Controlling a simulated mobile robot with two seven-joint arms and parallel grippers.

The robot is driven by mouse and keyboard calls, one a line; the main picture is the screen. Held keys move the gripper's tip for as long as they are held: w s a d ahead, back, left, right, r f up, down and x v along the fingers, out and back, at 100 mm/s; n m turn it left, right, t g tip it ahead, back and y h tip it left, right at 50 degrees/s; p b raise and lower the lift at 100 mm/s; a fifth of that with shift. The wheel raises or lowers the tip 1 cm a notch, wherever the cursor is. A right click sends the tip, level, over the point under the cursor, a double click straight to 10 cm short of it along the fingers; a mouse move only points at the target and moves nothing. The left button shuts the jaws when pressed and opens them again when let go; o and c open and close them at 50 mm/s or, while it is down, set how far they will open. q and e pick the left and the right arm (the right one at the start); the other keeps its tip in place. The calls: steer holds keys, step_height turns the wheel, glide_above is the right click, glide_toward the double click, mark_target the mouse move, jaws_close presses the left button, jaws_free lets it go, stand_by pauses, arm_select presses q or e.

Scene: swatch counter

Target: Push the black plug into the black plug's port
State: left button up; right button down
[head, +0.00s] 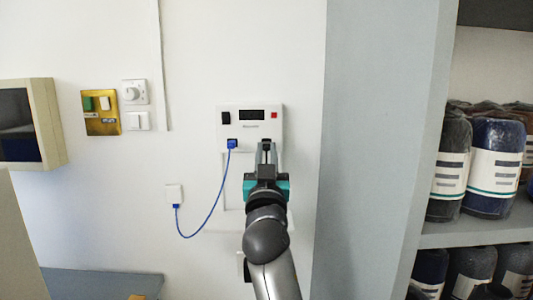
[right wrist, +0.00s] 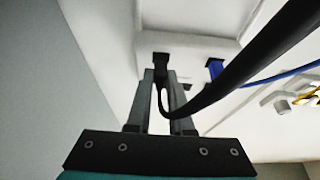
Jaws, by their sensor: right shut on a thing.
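My right gripper (head: 266,152) is in front of the lower edge of a white wall box (head: 250,130), shut on the black plug (head: 266,144). In the right wrist view the black plug (right wrist: 161,62) sits between the fingertips, right at the box face (right wrist: 190,44). I cannot tell how deep it is in its port, which the plug and fingers hide. Its black cable (right wrist: 240,72) loops between the fingers and runs to the upper right. A blue plug (head: 232,143) is in the box left of my gripper. My left gripper is out of view.
A blue cable (head: 214,206) hangs from the blue plug to a white wall outlet (head: 174,194). A brass switch plate (head: 101,112) and a white dial (head: 134,91) are at left. A grey shelf side panel (head: 385,130) stands to the right.

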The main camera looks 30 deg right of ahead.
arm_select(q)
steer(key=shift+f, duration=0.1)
arm_select(e)
steer(key=shift+w+d, duration=0.3)
steer(key=shift+w, duration=0.2)
steer(key=c, duration=0.7)
jaws_free()
steer(key=shift+f, duration=0.1)
